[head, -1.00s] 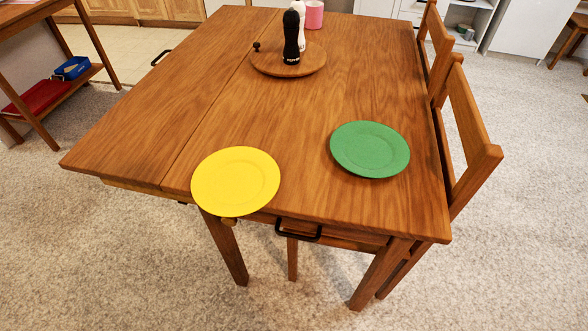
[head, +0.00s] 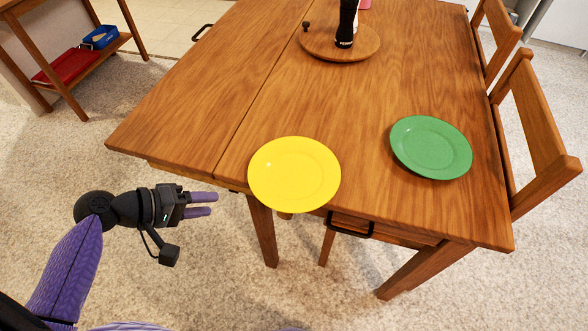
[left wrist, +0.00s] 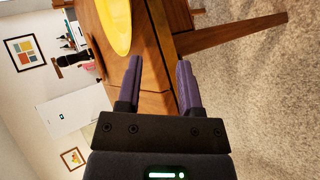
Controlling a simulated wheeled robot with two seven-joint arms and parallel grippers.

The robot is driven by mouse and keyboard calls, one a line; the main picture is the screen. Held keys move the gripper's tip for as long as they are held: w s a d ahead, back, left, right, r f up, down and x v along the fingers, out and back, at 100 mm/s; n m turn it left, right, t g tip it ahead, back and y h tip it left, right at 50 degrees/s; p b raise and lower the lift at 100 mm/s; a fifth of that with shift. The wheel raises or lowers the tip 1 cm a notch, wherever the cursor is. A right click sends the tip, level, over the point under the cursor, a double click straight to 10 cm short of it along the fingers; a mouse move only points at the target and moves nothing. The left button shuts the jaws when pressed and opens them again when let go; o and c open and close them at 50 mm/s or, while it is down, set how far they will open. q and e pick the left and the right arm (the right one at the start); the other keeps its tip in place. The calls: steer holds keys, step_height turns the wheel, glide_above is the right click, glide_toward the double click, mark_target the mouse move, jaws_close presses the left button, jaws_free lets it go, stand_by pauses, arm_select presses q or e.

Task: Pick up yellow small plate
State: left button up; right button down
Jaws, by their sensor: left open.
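The yellow plate (head: 294,174) lies flat at the near edge of the wooden table (head: 330,100), its front rim reaching past the edge. My left gripper (head: 215,204) is open and empty, left of the plate and apart from it, off the table's near left side. In the left wrist view the plate (left wrist: 116,24) shows at the top, partly cut off, beyond the open purple fingers (left wrist: 158,85). My right gripper is not in view.
A green plate (head: 431,147) lies to the right on the table. A round wooden board (head: 325,46) holds a black grinder (head: 346,24) farther back. Wooden chairs (head: 535,125) stand along the right side. The tabletop between the plates is clear.

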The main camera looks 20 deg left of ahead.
arm_select(q)
steer(key=w+d+f+h+b, duration=0.1)
steer(key=w+d+b, duration=0.3)
steer(key=d, duration=0.4)
steer(key=shift+w+f+m, duration=0.2)
steer(key=shift+w+m, duration=0.2)
steer(key=shift+w, duration=0.2)
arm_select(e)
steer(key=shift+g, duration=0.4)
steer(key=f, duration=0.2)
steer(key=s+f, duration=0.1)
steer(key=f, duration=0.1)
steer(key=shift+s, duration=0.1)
arm_select(q)
jaws_close()
